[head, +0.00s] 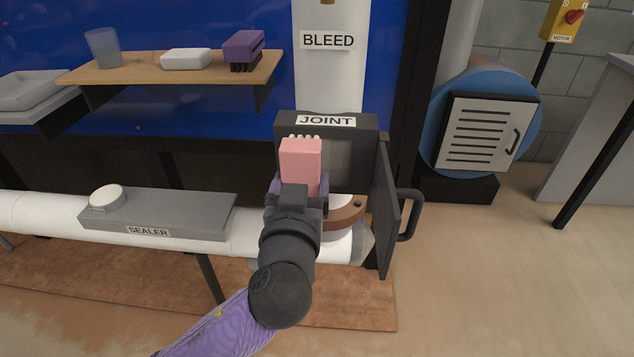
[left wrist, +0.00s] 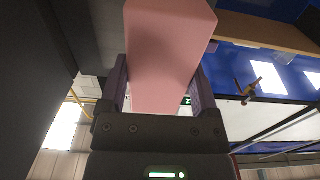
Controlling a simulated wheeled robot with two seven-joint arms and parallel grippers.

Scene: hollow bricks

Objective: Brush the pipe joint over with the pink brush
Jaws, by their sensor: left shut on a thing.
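The pink brush (head: 301,157) is held in my left gripper (head: 298,187), which is shut on its block. Light bristles show at the brush's far end, in front of the dark box labelled JOINT (head: 325,121). The box's door (head: 386,205) stands open to the right. A brown flange of the pipe joint (head: 346,214) shows low in the box, partly hidden by my gripper. I cannot tell whether the bristles touch anything. In the left wrist view the pink brush (left wrist: 168,50) sits between the two fingers (left wrist: 162,92). My right gripper is not in view.
A wooden shelf (head: 150,72) holds a cup (head: 104,48), a white block (head: 186,59) and a purple brush (head: 243,47). The SEALER cover (head: 160,213) lies on the white pipe (head: 45,213) at left. A blue motor housing (head: 432,130) stands right.

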